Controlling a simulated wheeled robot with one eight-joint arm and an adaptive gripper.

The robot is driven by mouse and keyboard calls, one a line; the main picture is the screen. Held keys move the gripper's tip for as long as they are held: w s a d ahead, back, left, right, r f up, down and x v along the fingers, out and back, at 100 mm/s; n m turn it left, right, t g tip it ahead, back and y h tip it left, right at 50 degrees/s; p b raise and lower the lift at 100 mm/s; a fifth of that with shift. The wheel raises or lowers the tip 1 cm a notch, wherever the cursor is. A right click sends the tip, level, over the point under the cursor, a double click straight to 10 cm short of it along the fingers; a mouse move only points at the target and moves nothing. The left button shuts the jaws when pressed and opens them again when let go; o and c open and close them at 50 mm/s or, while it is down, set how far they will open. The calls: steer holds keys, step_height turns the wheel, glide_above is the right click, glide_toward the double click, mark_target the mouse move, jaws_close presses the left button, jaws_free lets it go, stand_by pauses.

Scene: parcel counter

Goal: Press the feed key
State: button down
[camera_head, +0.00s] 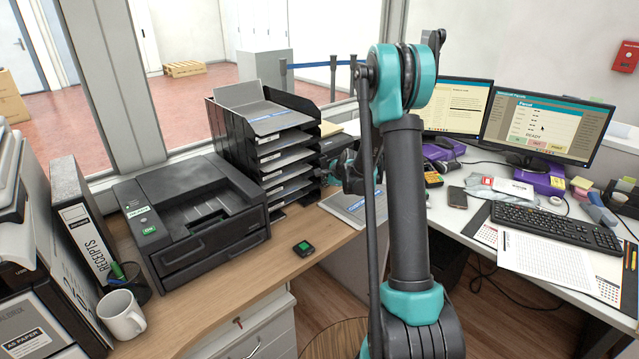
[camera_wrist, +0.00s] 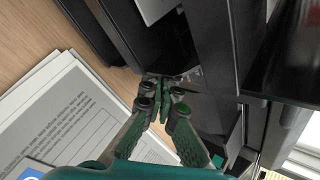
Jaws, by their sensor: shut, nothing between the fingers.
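The black printer (camera_head: 195,215) stands on the wooden counter at the left. A small green key or panel (camera_head: 149,231) shows on its top left, beside a white label too small to read. I cannot confirm which key is the feed key. My gripper (camera_head: 347,172) is beside the right side of the black letter trays, well to the right of the printer, partly hidden by my arm. In the wrist view my gripper (camera_wrist: 163,80) is shut and empty, its fingertips together in front of dark surfaces. The printer's green key is not recognisable there.
The stacked letter trays (camera_head: 262,140) stand between printer and gripper. A mug (camera_head: 121,314), pen holder (camera_head: 127,281) and binder (camera_head: 82,225) stand at left. Printed sheets (camera_wrist: 65,130) lie below the gripper.

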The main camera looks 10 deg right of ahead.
steer(key=shift+s, duration=0.1)
steer(key=shift+s+d, duration=0.35)
steer(key=shift+s, duration=0.05)
stand_by(0.4)
steer(key=shift+s+d, duration=0.9)
steer(key=shift+s, duration=0.3)
steer(key=shift+s+d, duration=0.85)
steer(key=shift+s, duration=0.35)
steer(key=s+r+n, duration=0.1)
steer(key=s, duration=0.2)
steer(key=s+r+n, duration=0.1)
steer(key=s+n, duration=0.1)
steer(key=s, duration=0.1)
steer(key=s+r+n+g, duration=0.1)
steer(key=s+r, duration=0.1)
steer(key=s, duration=0.1)
steer(key=shift+s+a+n+h, duration=0.15)
steer(key=shift+a+n+h, duration=0.15)
steer(key=shift+a+n, duration=0.1)
steer(key=s+d+n+g+h, duration=0.3)
steer(key=s+n, duration=1.1)
steer(key=s, duration=1.5)
steer(key=shift+s+f, duration=0.3)
steer(key=shift+f, duration=0.15)
